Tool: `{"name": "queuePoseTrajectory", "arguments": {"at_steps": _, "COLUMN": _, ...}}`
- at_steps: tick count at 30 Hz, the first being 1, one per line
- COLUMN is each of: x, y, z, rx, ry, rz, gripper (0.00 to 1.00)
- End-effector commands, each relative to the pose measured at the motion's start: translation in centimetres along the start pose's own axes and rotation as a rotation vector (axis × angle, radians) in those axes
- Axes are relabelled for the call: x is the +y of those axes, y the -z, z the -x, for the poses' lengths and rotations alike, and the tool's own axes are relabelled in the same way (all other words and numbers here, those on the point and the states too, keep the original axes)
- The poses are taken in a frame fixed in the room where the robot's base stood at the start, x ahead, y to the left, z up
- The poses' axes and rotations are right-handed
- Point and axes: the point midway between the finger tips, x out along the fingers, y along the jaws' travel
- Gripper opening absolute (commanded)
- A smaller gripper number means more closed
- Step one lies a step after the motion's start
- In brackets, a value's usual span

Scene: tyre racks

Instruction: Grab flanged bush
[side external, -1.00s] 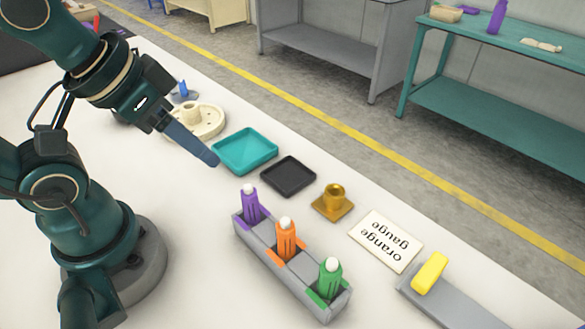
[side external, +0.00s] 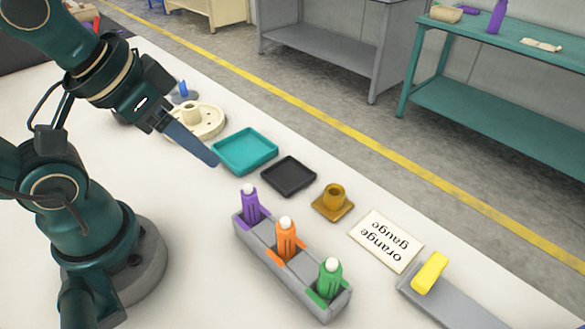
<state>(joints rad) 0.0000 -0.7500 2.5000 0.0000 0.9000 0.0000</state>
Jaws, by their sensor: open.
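The flanged bush (side external: 334,197), a brass-coloured ring on a square flange, stands upright on the white table, right of the black tray. My gripper (side external: 212,160) is above the table near the left edge of the teal tray, well to the left of the bush and apart from it. Its blue-grey fingers are seen side-on, so one hides the other. It is open, and no object shows at its tips.
A teal tray (side external: 218,146) and a black tray (side external: 289,177) lie between gripper and bush. A grey rack (side external: 277,270) holds purple, orange and green gauges in front. A card reading "orange gauge" (side external: 385,240) and a yellow block (side external: 430,272) are right. A cream round fixture (side external: 207,124) stands behind.

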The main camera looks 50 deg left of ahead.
Motion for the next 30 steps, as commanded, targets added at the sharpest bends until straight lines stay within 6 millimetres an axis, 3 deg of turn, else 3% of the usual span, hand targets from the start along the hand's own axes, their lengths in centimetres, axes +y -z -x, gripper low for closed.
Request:
{"name": "queuePoseTrajectory", "arguments": {"at_steps": 14, "x": 0.0, "y": 0.0, "z": 0.0, "rx": 0.000, "ry": 0.000, "rz": 0.000, "gripper": 0.50}}
{"name": "queuePoseTrajectory", "arguments": {"at_steps": 16, "x": 0.0, "y": 0.0, "z": 0.0, "rx": 0.000, "ry": 0.000, "rz": 0.000, "gripper": 0.73}}
{"name": "queuePoseTrajectory", "arguments": {"at_steps": 17, "x": 0.0, "y": 0.0, "z": 0.0, "rx": 0.000, "ry": 0.000, "rz": 0.000, "gripper": 0.79}}
{"name": "queuePoseTrajectory", "arguments": {"at_steps": 26, "x": 0.0, "y": -0.1, "z": 0.0, "rx": -0.003, "ry": -0.002, "rz": 0.002, "gripper": 0.79}}
{"name": "queuePoseTrajectory", "arguments": {"at_steps": 30, "x": 1.2, "y": 0.0, "z": 0.4, "rx": -0.015, "ry": -0.059, "rz": 0.048, "gripper": 0.79}}
